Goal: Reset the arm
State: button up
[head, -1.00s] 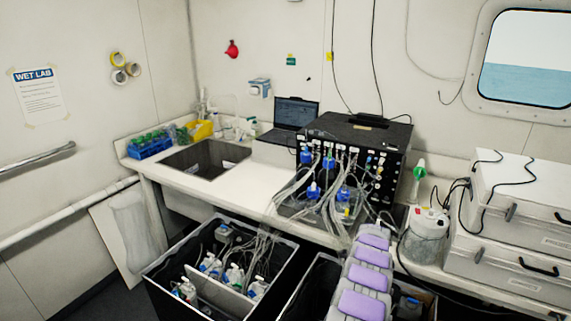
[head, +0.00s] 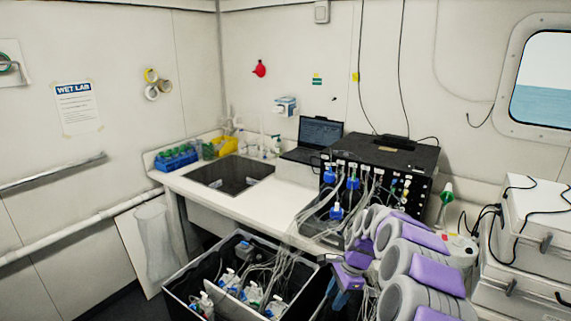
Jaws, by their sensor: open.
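My arm (head: 400,275), with light grey joints and purple panels, rises from the bottom right and bends back on itself in front of the black instrument box. Its end, my gripper (head: 347,278), shows as a small purple and dark shape left of the arm links, above the right side of the black tub. It is open and I see nothing held in it. Its fingertips are small and hard to make out against the dark tub and tubes.
A black tub (head: 178,285) with bottles and tubing stands below the counter (head: 215,205). A black instrument box (head: 385,155), a laptop (head: 318,134) and a blue rack (head: 176,158) stand on the counter. White cases (head: 530,235) are at the right.

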jog(key=s+a+r+n, duration=0.35)
jog(key=s+r, duration=0.25)
jog(key=s, duration=0.3)
jog(key=s+a+r+n, duration=0.2)
jog(key=s+r+n, duration=0.3)
jog(key=s+r, duration=0.3)
jog(key=s+d+n+h, duration=0.1)
jog(key=s+d+n, duration=0.1)
jog(key=s, duration=1.1)
jog(key=s+d+f+n+g+h, duration=0.1)
jog(key=s+n, duration=0.4)
jog(key=s, duration=0.9)
jog(key=shift+s+d+f+h, duration=0.2)
jog(key=shift+d+h, duration=0.5)
jog(key=shift+d, duration=0.25)
